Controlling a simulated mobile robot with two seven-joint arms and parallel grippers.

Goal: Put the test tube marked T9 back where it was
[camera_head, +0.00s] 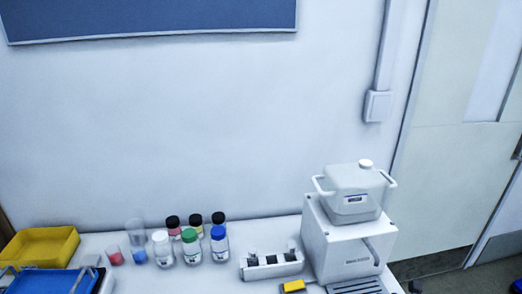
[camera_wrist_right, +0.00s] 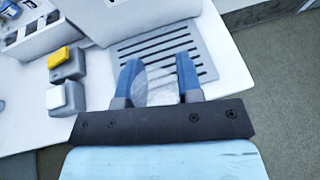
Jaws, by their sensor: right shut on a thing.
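My right gripper (camera_wrist_right: 159,72) shows in the wrist view with its two blue fingertips apart around a clear, whitish see-through thing (camera_wrist_right: 158,92). It is shut on this thing, which looks like a clear tube seen nearly end-on; no T9 mark can be read. The gripper is over the front edge of the bench, before a slotted grey plate (camera_wrist_right: 208,48). A white holder (camera_head: 254,273) with dark openings stands on the bench in the head view, left of the white machine; part of it also shows in the wrist view. My left gripper is not in view.
The white machine (camera_head: 318,240) carries a lidded white pot (camera_head: 352,190). A yellow-topped block (camera_wrist_right: 64,56) and a white-topped block (camera_wrist_right: 66,98) sit near the bench edge. Several capped bottles (camera_head: 190,246), clear cups (camera_head: 136,240), a yellow tray (camera_head: 45,245) and a blue tray (camera_head: 45,282) stand left.

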